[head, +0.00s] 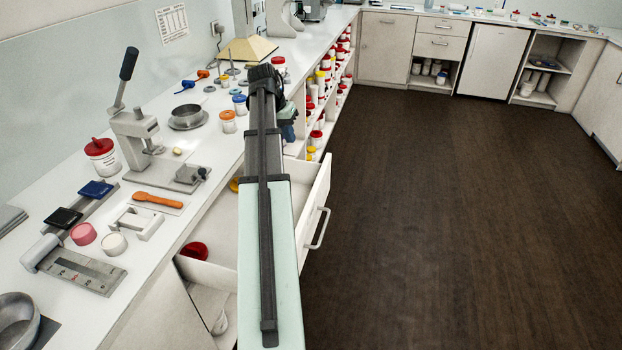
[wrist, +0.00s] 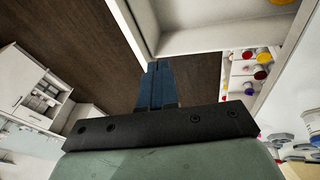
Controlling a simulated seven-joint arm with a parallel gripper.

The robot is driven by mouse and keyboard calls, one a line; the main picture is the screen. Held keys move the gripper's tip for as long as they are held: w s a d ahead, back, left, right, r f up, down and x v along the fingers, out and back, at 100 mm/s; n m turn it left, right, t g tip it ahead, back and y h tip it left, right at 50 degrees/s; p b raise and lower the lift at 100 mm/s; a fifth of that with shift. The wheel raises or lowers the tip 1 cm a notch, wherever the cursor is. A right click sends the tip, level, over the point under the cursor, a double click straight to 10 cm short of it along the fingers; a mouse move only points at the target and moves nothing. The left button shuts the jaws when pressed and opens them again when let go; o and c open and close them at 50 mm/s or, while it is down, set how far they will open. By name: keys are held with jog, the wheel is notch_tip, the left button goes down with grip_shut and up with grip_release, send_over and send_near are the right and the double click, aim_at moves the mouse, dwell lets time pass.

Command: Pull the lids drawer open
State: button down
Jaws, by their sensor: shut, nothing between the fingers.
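The lids drawer (head: 312,210) stands pulled out from under the left counter in the head view, with its front panel and bar handle (head: 318,229) facing the floor on the right. A red lid (head: 194,250) and a yellow lid (head: 234,184) show inside; my arm hides much of the drawer. My gripper (wrist: 156,68) is shut and empty in the wrist view. Its blue fingers appear close to a corner of the drawer (wrist: 200,42); I cannot tell if they touch. In the head view the gripper is partly hidden behind my arm, past the drawer's far end.
Open shelves with red- and yellow-lidded jars (head: 318,95) run beyond the drawer. The dark floor (head: 430,210) on the right is clear.

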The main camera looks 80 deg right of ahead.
jog(key=w+d+r+g+h, duration=0.1)
jog(key=w+r+g+h, duration=0.15)
jog(key=r, duration=0.35)
send_near(312, 178)
jog(key=f, duration=0.2)
jog(key=s+a+f, duration=0.1)
jog(key=shift+f, duration=0.1)
jog(key=s, duration=0.3)
jog(key=shift+f, duration=0.3)
jog(key=shift+s, duration=0.7)
jog(key=shift+s, duration=0.1)
